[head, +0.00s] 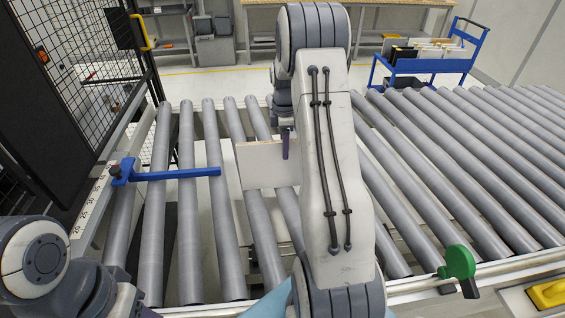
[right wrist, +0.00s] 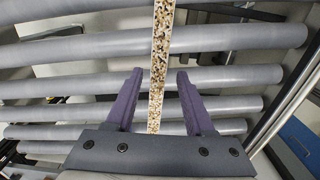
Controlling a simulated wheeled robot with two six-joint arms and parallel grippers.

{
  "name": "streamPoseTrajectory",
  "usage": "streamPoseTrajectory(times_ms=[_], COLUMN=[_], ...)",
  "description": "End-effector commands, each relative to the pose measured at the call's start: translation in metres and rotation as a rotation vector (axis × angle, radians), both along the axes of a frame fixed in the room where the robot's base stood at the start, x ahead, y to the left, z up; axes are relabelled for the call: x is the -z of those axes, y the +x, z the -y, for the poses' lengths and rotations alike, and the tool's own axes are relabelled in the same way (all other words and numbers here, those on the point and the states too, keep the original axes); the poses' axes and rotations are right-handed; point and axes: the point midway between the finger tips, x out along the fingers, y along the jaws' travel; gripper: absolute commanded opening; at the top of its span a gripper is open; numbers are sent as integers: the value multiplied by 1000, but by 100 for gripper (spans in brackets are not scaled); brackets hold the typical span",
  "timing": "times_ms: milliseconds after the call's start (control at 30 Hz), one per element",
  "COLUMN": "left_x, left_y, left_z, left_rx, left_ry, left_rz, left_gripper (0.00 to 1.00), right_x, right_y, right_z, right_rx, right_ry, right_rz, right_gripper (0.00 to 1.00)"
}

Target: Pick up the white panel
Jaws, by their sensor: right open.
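The white panel (head: 258,165) is over the roller conveyor in the head view, its pale face partly hidden by my right arm. In the right wrist view its speckled chipboard edge (right wrist: 159,50) runs between the two purple fingers. My right gripper (right wrist: 160,76) is open around this edge, with a gap on each side. In the head view one purple finger of the right gripper (head: 285,149) shows beside the panel. My left arm is at the lower left of the head view, but its gripper is out of view.
Grey rollers (head: 215,215) fill the middle and right. A blue stop bar (head: 180,174) crosses them on the left, beside a mesh fence (head: 70,60). A green knob (head: 460,262) is at the front right rail. A blue cart (head: 430,65) stands behind.

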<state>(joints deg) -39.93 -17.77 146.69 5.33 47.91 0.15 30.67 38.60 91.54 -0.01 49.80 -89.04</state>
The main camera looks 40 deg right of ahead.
Motion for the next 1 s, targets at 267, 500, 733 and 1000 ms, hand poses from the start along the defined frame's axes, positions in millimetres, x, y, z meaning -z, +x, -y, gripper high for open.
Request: streamPoseTrajectory(times_ms=[267, 500, 733, 1000], left_x=[-21, -20, -20, -20], left_y=[0, 0, 0, 0], left_z=[0, 0, 0, 0], left_rx=[2, 2, 2, 2], left_ry=[0, 0, 0, 0], left_rz=[0, 0, 0, 0], left_gripper=[49, 49, 49, 49], right_x=[35, 39, 38, 38], right_y=[6, 6, 6, 6], right_z=[-3, -3, -3, -3], right_rx=[-1, -1, -1, -1], right_ry=[2, 0, 1, 1], right_rz=[-3, 0, -1, -1], right_gripper=[54, 54, 0, 0])
